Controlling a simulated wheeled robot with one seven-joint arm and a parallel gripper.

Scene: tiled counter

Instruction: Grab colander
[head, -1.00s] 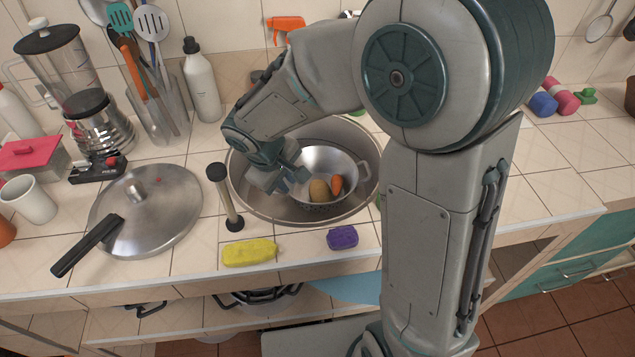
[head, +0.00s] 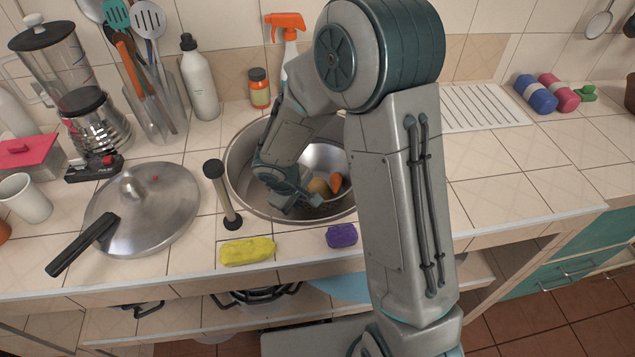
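The metal colander (head: 322,157) sits in the round sink (head: 240,150). A brown potato-like item (head: 318,186) and an orange carrot-like item (head: 336,181) lie in it. My gripper (head: 300,203) is down inside the sink, at the colander's left front side. My arm hides the colander's left part, and its right handle is not visible behind my arm. The fingers are small and partly hidden, so I cannot tell whether they are open or touching the rim.
A yellow sponge (head: 247,251) and a purple sponge (head: 342,236) lie at the front edge. A pan lid (head: 150,205) is on the left. An orange-topped spray bottle (head: 287,40) and a jar (head: 259,88) stand behind. The right counter is mostly clear.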

